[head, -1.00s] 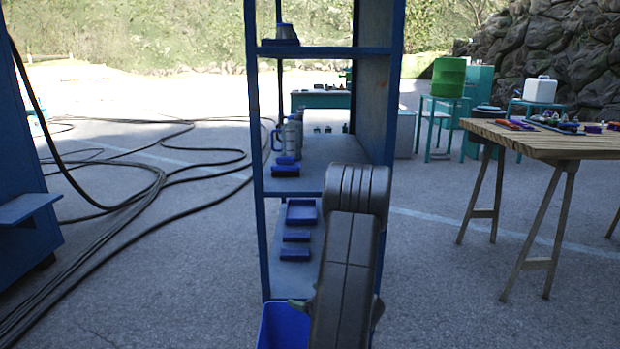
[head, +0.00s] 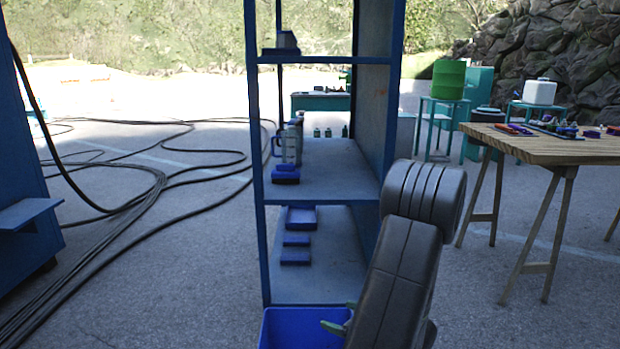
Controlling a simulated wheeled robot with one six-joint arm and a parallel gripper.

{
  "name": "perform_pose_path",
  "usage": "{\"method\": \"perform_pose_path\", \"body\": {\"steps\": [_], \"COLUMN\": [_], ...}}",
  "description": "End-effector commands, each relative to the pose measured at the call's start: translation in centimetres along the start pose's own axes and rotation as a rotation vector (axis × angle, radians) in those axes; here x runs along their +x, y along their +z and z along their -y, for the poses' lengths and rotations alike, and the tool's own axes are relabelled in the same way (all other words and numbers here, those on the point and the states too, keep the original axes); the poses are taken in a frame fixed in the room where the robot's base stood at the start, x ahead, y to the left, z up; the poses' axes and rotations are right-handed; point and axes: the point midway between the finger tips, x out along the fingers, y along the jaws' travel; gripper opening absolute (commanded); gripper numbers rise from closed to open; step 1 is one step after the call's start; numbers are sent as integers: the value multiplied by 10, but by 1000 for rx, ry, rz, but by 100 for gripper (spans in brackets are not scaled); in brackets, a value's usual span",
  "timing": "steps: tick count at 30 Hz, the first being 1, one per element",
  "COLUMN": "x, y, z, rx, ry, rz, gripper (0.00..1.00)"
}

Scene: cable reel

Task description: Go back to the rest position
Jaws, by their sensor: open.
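My arm (head: 405,260) rises from the bottom edge in the head view, right of the shelf unit's lower front. Only small green tips of my gripper (head: 342,316) show, left of the arm and over the blue bin (head: 290,328). The gripper is open and I see nothing between the tips, though most of it is hidden behind the arm.
A blue shelf unit (head: 318,185) stands ahead with a jug (head: 289,145) and blue boxes (head: 296,240) on it. A wooden table (head: 540,150) with tools is at the right. Black cables (head: 150,190) lie on the ground at the left.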

Motion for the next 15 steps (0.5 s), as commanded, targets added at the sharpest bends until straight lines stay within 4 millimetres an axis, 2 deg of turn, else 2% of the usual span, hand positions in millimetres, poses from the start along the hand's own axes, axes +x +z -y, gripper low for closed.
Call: {"method": "perform_pose_path", "body": {"steps": [15], "x": [75], "y": [-2], "z": [-1], "rx": [-3], "ry": [5], "rz": [-1], "gripper": [80]}}
